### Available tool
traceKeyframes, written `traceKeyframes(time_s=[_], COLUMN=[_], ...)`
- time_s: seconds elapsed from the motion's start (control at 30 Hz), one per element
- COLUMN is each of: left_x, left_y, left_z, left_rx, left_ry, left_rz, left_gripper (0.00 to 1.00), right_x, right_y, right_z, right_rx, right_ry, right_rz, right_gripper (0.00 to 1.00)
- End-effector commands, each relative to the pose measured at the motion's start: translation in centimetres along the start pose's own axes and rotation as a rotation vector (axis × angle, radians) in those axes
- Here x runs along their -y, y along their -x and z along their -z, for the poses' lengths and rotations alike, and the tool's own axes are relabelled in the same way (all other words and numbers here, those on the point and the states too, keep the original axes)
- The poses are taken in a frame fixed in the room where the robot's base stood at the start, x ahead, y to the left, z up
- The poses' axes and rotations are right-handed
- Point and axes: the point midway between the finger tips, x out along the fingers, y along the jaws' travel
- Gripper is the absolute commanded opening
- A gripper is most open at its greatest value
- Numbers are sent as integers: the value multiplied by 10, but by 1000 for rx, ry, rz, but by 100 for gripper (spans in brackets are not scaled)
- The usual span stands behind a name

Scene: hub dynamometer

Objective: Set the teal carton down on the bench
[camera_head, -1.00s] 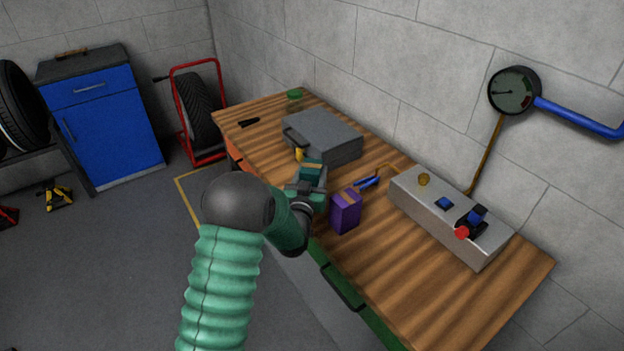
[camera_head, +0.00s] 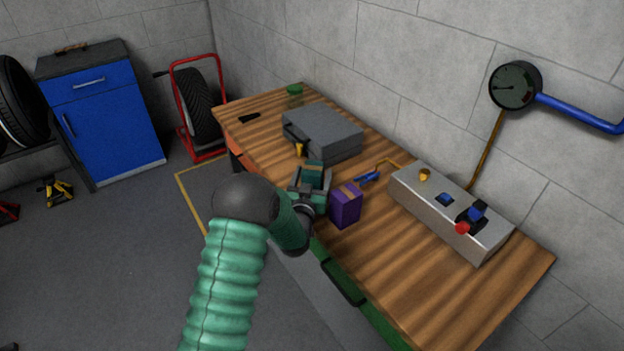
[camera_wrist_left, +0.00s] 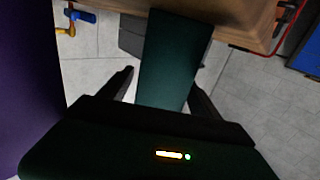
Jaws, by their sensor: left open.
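The teal carton (camera_head: 314,170) is at the bench's front edge, left of the purple carton, with a brown strip showing on its top. My left gripper (camera_head: 312,182) is around its near part and hides its lower side in the head view. In the left wrist view the carton (camera_wrist_left: 170,60) stands out between the two dark fingers (camera_wrist_left: 163,85), which are spread with gaps beside it. The gripper is open. The carton's contact with the wooden bench (camera_head: 400,280) is hidden in the head view. My right gripper is not in view.
A purple carton (camera_head: 346,207) stands close to the right of my left gripper. A grey case (camera_head: 322,133) is behind, a blue-handled tool (camera_head: 368,177) lies right of it, and a grey control box (camera_head: 450,210) stands further right. The bench's right front is clear.

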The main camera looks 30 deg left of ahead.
Motion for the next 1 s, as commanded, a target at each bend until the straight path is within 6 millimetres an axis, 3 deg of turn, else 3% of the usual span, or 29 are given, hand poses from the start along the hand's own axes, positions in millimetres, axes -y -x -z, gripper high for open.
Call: traceKeyframes(time_s=[0.17, 0.4, 0.5, 0.63, 1.0], left_x=[0, 0, 0, 0, 0], left_y=[27, 89, 106, 118, 118], left_z=[0, -1, -1, 0, 0], left_rx=[2, 3, 1, 1, 0], left_ry=[-1, 0, 0, 0, 0], left_rz=[-1, 0, 0, -1, 0], left_gripper=[73, 73, 73, 73, 73], right_x=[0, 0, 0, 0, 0], right_y=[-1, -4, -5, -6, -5], right_z=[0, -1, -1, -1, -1], right_rx=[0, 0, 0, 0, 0], right_ry=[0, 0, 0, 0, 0], right_rz=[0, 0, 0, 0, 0], right_gripper=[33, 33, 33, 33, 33])
